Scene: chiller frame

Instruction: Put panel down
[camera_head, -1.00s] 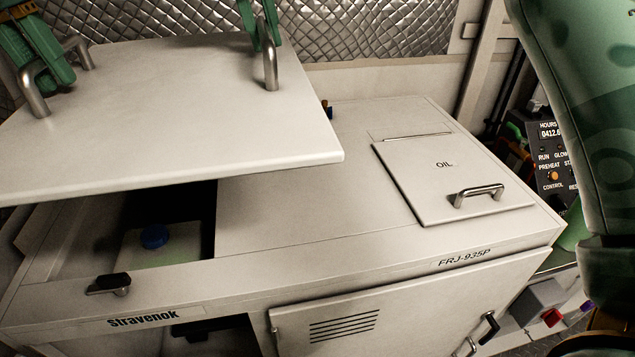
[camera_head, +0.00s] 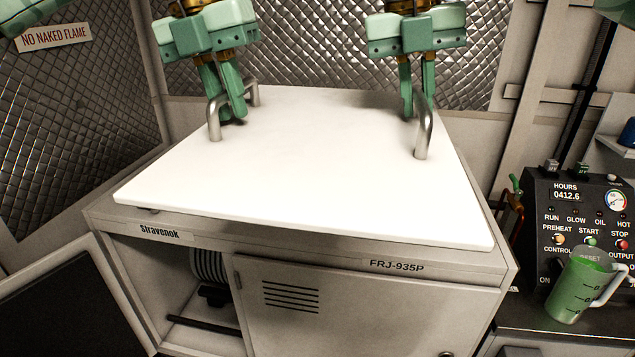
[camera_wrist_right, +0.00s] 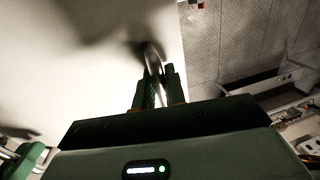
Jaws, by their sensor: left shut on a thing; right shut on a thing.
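The white panel (camera_head: 300,165) covers most of the chiller cabinet (camera_head: 360,295) top in the head view. It has a metal handle near each side. My left gripper (camera_head: 230,110) is shut on the left handle (camera_head: 214,122). My right gripper (camera_head: 415,108) is shut on the right handle (camera_head: 425,130); in the wrist view its fingers (camera_wrist_right: 158,90) close around the handle beside the bright panel (camera_wrist_right: 100,45). Whether the panel touches the cabinet top or hovers just above it, I cannot tell. The cabinet's top surface and the OIL hatch are hidden beneath it.
A control box (camera_head: 575,215) with gauges and buttons stands at the right. A jug of green liquid (camera_head: 578,285) stands on the ledge before it. An open door (camera_head: 60,300) is at the lower left. A quilted wall (camera_head: 330,45) rises behind the cabinet.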

